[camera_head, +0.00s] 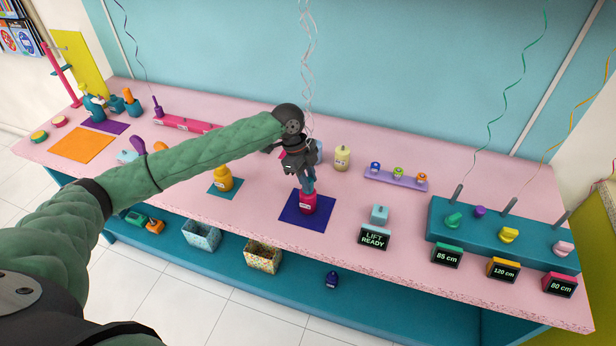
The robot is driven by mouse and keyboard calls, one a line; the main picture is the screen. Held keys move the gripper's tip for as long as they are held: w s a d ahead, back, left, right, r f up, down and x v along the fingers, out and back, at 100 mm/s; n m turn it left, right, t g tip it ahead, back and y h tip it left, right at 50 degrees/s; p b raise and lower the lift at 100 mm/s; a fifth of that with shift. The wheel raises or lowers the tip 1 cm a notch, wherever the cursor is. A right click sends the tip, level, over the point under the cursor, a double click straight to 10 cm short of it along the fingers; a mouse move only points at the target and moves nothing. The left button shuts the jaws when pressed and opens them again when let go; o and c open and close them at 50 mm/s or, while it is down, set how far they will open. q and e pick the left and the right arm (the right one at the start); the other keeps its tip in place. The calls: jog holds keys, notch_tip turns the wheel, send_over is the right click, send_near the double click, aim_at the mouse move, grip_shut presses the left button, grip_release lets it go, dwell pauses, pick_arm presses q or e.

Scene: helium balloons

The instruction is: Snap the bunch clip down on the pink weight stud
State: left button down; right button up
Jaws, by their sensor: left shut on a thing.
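The pink weight (308,205) stands on a dark blue square mat (290,211) near the middle of the pink table. My left gripper (304,178) points down right above it, shut on a small blue piece that I take to be the bunch clip (308,187). The clip is mostly covered by the fingers. It is at the top of the weight, but I cannot tell whether it touches the stud, which is hidden. Pale ribbons (307,70) rise from behind the gripper out of the picture. My right gripper is not in view.
A yellow weight (222,178) stands on a teal mat to the left. A cream bottle (342,158) stands behind on the right. A "LIFT READY" sign (374,239) and a teal dispenser block (480,235) are to the right. The table between weight and sign is clear.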

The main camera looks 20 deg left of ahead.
pick_arm(q)
jog(key=shift+f, duration=0.2)
jog(key=c, duration=1.1)
grip_release()
jog(key=shift+o, duration=0.2)
jog(key=p+v, duration=0.4)
jog(key=v, duration=0.4)
